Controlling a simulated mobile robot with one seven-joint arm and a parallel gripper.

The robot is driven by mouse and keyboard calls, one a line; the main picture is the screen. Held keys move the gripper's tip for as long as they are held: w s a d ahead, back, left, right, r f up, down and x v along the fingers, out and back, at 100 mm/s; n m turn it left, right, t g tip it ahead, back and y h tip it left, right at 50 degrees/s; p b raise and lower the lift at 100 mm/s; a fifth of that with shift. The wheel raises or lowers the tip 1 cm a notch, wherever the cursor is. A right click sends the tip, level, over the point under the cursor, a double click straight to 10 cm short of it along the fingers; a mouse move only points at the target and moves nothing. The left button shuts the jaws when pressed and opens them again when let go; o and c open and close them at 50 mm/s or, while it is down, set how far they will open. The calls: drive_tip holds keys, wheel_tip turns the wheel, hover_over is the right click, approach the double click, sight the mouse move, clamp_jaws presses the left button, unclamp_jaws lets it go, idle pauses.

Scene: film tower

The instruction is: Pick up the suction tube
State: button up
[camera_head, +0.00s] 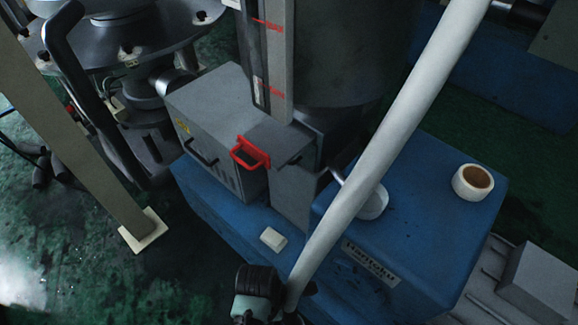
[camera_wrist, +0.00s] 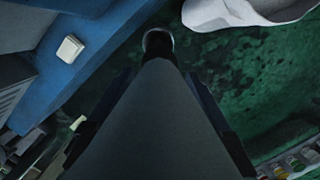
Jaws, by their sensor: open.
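The suction tube (camera_head: 385,145) is a long pale pipe. In the head view it slants from the top right down to my gripper (camera_head: 275,303), passing in front of the blue machine base. In the wrist view a grey tube (camera_wrist: 158,120), seemingly the same one, runs away from the camera and narrows to a ring-like far end over the green floor. My gripper is open, with a dark finger showing on each side of the tube. Contact between fingers and tube cannot be told. The tube's lower part is hidden in the head view.
The blue base (camera_head: 425,215) carries a grey box with a red handle (camera_head: 250,152), a tape roll (camera_head: 473,182) and a small white block (camera_head: 273,239). A beige post (camera_head: 75,130) stands left. A whitish object (camera_wrist: 245,12) lies top right in the wrist view.

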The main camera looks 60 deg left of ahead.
drive_tip(key=f, duration=0.1)
drive_tip(key=w+f, duration=0.1)
drive_tip(key=f, duration=0.2)
drive_tip(key=shift+w+d+f, duration=0.35)
drive_tip(key=shift+d, duration=0.05)
clamp_jaws()
drive_tip(key=shift+r, duration=0.1)
idle(1.0)
